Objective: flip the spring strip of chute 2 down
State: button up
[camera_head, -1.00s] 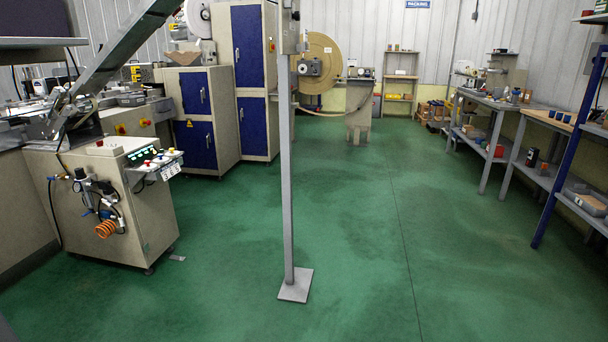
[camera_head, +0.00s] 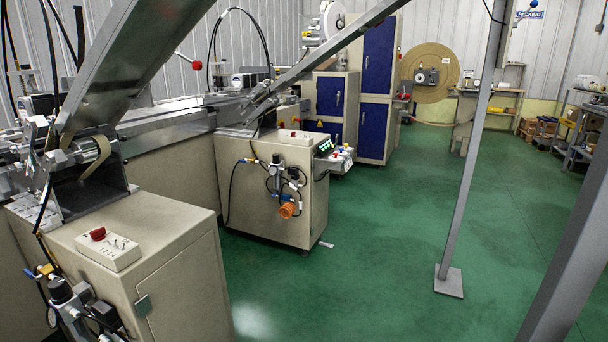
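Two sloping metal chutes show on the machine line. The nearer chute (camera_head: 135,65) rises from the left front machine. The farther chute (camera_head: 335,48) comes down to the machine behind it. I see no number on either, so I cannot tell which is chute 2. A curved tan strip (camera_head: 97,158) shows beside a metal roller at the foot of the nearer chute; I cannot tell if it is a spring strip. At the foot of the farther chute, parts are too small to make out a strip. My gripper is not in view.
A beige cabinet with a red-buttoned control box (camera_head: 107,247) stands at front left. A second cabinet (camera_head: 285,190) stands behind it. A thin grey post (camera_head: 468,150) on a square foot stands right of centre. A dark slanted post (camera_head: 575,265) crosses the right edge. Green floor between is clear.

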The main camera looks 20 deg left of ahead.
aim_at(81, 29)
jog(key=j+u, duration=0.35)
jog(key=j, duration=0.7)
jog(key=j+u, duration=0.3)
jog(key=j, duration=0.75)
jog(key=j+u, duration=0.1)
jog(key=j, duration=0.35)
jog(key=k+j+u, duration=0.15)
jog(key=j, duration=0.25)
jog(key=k+j+z, duration=0.1)
jog(key=k, duration=0.15)
